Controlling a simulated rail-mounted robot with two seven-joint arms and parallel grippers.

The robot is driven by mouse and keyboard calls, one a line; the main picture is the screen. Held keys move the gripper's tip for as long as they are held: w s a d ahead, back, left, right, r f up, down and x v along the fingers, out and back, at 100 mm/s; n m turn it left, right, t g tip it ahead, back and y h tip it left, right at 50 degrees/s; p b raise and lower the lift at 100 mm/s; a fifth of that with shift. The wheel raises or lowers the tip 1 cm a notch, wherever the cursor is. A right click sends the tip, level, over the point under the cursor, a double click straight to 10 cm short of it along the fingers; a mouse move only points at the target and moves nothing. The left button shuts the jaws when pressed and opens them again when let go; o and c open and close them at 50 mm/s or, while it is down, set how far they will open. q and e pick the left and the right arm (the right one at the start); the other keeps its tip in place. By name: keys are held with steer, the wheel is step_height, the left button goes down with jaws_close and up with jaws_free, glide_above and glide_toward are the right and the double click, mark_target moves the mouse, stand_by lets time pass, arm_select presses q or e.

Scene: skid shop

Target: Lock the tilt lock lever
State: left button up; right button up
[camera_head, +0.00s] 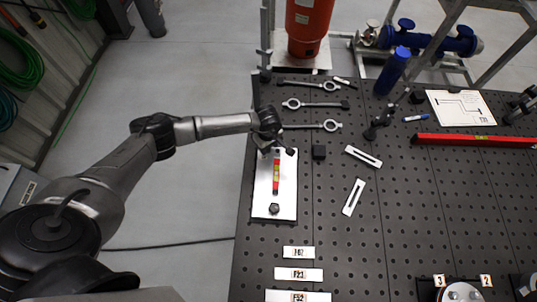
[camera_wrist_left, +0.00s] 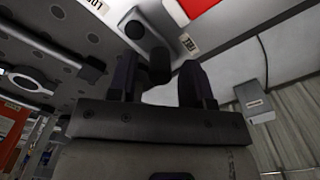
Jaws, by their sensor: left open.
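In the left wrist view my left gripper (camera_wrist_left: 160,88) is open, with a finger on each side of a dark cylindrical grip, which looks like the tilt lock lever (camera_wrist_left: 158,65). I cannot tell whether the fingers touch it. Small printed labels (camera_wrist_left: 189,43) show near it. My right gripper is not in view.
Several ring-ended tools (camera_head: 310,104) lie on the perforated table (camera_head: 345,235) beyond the panel. A blue bottle (camera_head: 392,72) stands farther back. Labelled strips (camera_head: 298,274) lie in front.

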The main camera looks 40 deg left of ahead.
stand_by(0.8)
arm_select(q)
steer(key=c, duration=0.6)
steer(key=shift+w+a+f+b, duration=0.1)
steer(key=shift+w+a+b, duration=0.15)
steer(key=shift+b, duration=0.45)
steer(key=shift+w, duration=0.1)
